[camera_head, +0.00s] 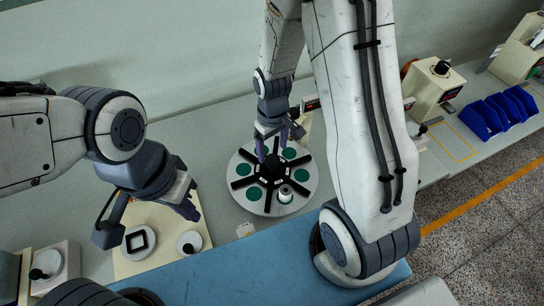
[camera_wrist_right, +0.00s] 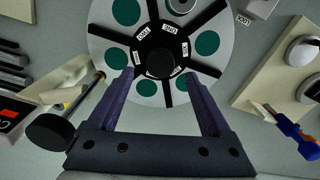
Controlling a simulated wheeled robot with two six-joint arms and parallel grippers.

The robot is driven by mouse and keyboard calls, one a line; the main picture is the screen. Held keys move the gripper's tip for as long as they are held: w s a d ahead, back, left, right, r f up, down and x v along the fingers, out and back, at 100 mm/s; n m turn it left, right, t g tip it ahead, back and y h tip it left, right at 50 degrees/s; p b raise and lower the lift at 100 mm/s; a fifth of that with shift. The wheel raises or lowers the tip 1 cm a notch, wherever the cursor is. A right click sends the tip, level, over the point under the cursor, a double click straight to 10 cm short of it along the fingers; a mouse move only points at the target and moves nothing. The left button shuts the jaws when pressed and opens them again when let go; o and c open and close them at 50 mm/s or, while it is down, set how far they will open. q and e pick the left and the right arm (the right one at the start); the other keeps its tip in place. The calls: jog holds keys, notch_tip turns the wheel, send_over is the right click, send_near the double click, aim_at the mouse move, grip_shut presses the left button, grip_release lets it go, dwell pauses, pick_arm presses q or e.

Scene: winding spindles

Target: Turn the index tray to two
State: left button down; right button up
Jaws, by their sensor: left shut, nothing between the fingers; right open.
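The index tray (camera_head: 307,183) is a round pale disc with black spokes, teal round pads and a black hub; it also shows in the right wrist view (camera_wrist_right: 99,18). A black knob (camera_wrist_right: 160,64) stands at the hub's centre. My right gripper (camera_head: 270,148) is open over the tray; in its wrist view the fingertips (camera_wrist_right: 160,76) lie on either side of the knob, and contact cannot be told. My left gripper (camera_head: 191,212) is shut and empty, left of the tray.
A cream board (camera_head: 140,216) with round fixtures lies under my left gripper. A blue mat (camera_head: 225,270) covers the front. Blue bins (camera_head: 497,112) and cream machines (camera_head: 432,88) stand at right.

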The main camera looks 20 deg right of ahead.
aim_at(272, 159)
notch_tip(272, 159, down, 6)
jog(key=shift+r+p, duration=0.1)
jog(key=shift+p, duration=0.25)
grip_shut()
